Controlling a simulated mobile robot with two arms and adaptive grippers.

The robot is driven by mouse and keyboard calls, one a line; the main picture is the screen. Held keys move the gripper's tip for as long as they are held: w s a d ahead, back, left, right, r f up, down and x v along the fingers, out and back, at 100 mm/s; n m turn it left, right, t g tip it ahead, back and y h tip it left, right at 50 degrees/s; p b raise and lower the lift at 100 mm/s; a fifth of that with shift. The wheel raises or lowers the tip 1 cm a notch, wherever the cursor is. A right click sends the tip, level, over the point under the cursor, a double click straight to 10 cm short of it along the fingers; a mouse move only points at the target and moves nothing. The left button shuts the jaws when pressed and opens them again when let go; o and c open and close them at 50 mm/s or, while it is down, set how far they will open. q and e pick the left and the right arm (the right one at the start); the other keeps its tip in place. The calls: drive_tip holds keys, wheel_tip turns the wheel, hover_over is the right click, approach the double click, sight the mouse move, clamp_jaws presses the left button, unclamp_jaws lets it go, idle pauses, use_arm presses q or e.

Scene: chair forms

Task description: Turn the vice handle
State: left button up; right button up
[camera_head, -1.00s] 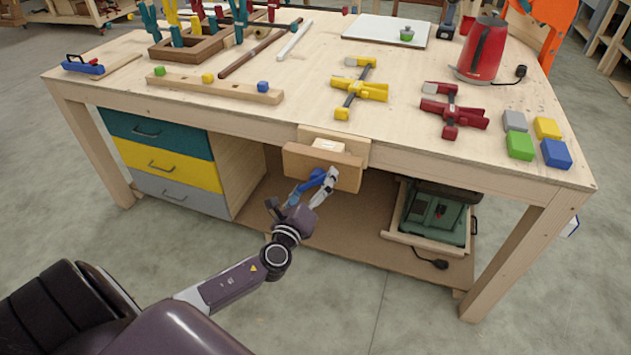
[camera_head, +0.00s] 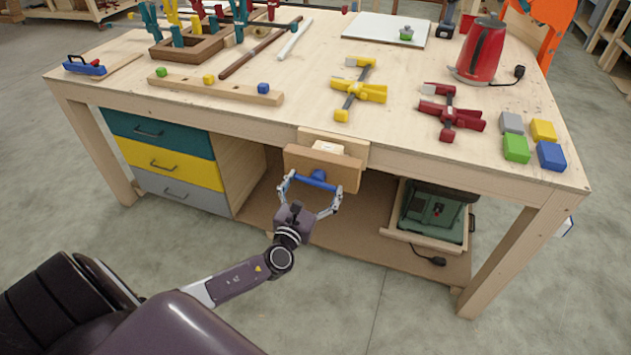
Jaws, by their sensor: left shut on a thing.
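The wooden vice (camera_head: 325,168) is fixed to the front edge of the workbench, with a wooden block clamped on its front face. Its blue handle (camera_head: 316,184) is a bar on a round blue hub, lying almost level with its right end slightly lower. My left gripper (camera_head: 311,192) is in front of the vice, its two fingers spread wide and closed on the handle, one at each end of the bar. My right gripper is not in the view.
The workbench (camera_head: 300,115) holds yellow clamps (camera_head: 359,88), red clamps (camera_head: 450,108), a red kettle (camera_head: 482,50) and coloured blocks (camera_head: 516,148). Drawers (camera_head: 168,165) are left of the vice; a green machine (camera_head: 432,213) sits on the lower shelf at right. The floor in front is clear.

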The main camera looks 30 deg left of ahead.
use_arm(q)
drive_tip(key=shift+s+d+f+m, duration=0.15)
drive_tip(key=shift+s+f+m, duration=0.1)
drive_tip(key=shift+f+m, duration=0.35)
drive_tip(key=shift+r+m, duration=0.1)
drive_tip(key=shift+m, duration=0.2)
drive_tip(key=o, duration=0.8)
drive_tip(key=shift+o, duration=0.8)
drive_tip(key=shift+s+r, duration=0.1)
drive_tip(key=shift+s, duration=0.05)
drive_tip(key=shift+s+r, duration=0.2)
drive_tip(key=shift+r, duration=0.2)
drive_tip(key=v, duration=1.2)
drive_tip(key=shift+s+f, duration=0.1)
